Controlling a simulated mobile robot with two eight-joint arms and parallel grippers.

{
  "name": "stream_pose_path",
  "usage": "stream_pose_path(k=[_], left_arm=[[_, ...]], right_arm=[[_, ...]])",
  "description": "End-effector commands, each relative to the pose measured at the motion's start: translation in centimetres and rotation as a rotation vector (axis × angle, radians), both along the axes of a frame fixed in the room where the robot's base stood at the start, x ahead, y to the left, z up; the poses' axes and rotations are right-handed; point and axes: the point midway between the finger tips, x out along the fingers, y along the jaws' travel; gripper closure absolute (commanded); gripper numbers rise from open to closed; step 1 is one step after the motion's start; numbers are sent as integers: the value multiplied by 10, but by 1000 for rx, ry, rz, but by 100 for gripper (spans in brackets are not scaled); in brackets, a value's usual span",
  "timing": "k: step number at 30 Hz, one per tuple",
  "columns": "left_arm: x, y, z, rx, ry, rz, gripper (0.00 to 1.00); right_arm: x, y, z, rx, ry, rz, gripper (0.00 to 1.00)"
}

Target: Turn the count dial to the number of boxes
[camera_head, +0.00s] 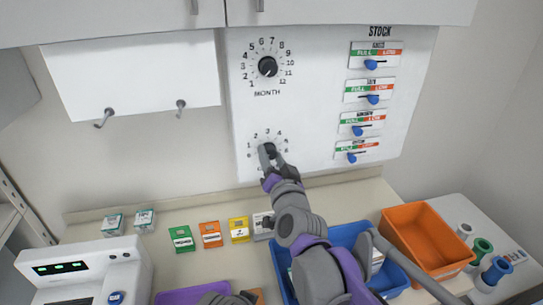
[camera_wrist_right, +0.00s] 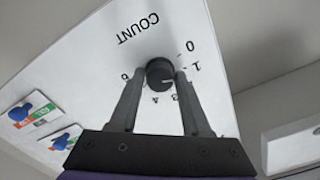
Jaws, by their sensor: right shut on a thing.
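The count dial (camera_head: 269,149) is a black knob low on the white wall panel, with numbers around it. It also shows in the right wrist view (camera_wrist_right: 160,72), where COUNT and the numbers appear turned over. My right gripper (camera_wrist_right: 160,76) is shut on the knob, one finger on each side. In the head view my right gripper (camera_head: 271,160) covers part of the dial. A white mark on the knob sits near one finger; its number is hard to read. Small green (camera_head: 182,239), orange (camera_head: 211,235) and yellow (camera_head: 239,230) boxes stand on the counter. My left gripper (camera_head: 228,299) is partly visible at the bottom edge.
A month dial (camera_head: 267,67) and several stock sliders (camera_head: 373,98) are on the same panel. Two teal boxes (camera_head: 113,225) stand at left. A blue bin (camera_head: 347,234) holds boxes, partly hidden by my arm. An orange bin (camera_head: 424,232) looks empty. A white device (camera_head: 85,272) stands at front left.

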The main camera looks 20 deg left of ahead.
Motion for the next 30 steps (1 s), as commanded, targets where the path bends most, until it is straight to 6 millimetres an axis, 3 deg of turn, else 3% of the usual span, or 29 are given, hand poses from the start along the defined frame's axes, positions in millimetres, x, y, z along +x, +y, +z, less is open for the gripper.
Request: stream_pose_path(k=[17,18,21,23,30], left_arm=[[1,0,2,0,-2,0,50],[1,0,2,0,-2,0,50],[1,0,2,0,-2,0,50],[1,0,2,0,-2,0,50],[1,0,2,0,-1,0,50]], right_arm=[[1,0,1,37,24,-2,100],[1,0,1,37,24,-2,51],[1,0,1,36,25,-1,33],[0,0,1,36,25,-1,22],[0,0,0,36,26,-1,22]])
